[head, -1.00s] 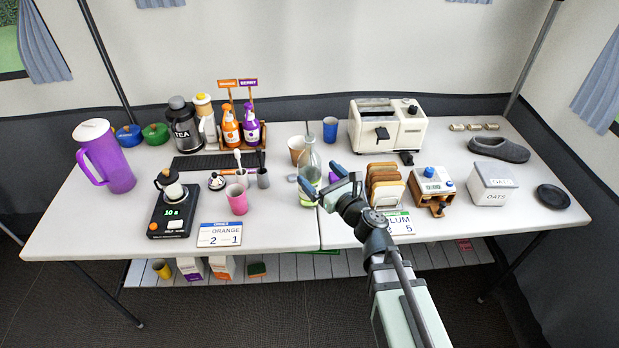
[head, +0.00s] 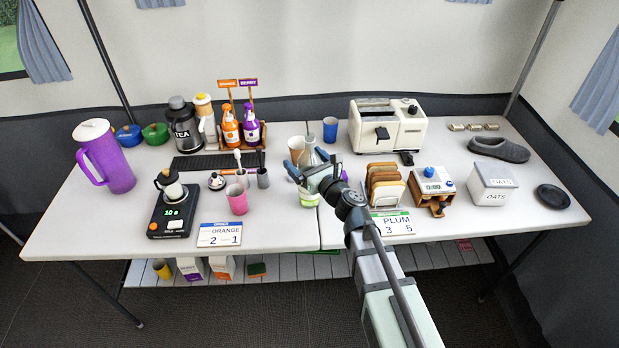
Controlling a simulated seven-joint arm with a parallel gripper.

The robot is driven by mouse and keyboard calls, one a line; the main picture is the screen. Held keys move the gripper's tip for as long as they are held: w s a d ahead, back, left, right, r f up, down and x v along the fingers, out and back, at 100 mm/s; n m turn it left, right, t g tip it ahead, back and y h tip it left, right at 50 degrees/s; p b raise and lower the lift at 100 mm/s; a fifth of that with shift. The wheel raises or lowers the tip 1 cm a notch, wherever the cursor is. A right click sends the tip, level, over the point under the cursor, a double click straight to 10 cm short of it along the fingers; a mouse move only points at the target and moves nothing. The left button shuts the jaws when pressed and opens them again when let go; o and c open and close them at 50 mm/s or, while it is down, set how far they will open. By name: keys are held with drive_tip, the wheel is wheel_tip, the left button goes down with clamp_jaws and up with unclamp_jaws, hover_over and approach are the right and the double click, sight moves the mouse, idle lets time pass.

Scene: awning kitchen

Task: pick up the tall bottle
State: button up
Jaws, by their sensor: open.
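The tall bottle (head: 309,157) is clear glass with green liquid low inside. It stands upright near the middle of the table, partly hidden behind my gripper. My gripper (head: 303,166) is open, with its blue-tipped fingers at the bottle's middle. The fingers look to be on either side of the bottle, but I cannot tell whether they touch it. The bottle's neck shows above the gripper and its green base shows below.
A PLUM card (head: 397,224) lies in front.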

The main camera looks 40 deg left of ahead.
drive_tip(key=c, duration=1.6)
drive_tip(key=shift+o, duration=0.2)
drive_tip(key=shift+r, duration=0.15)
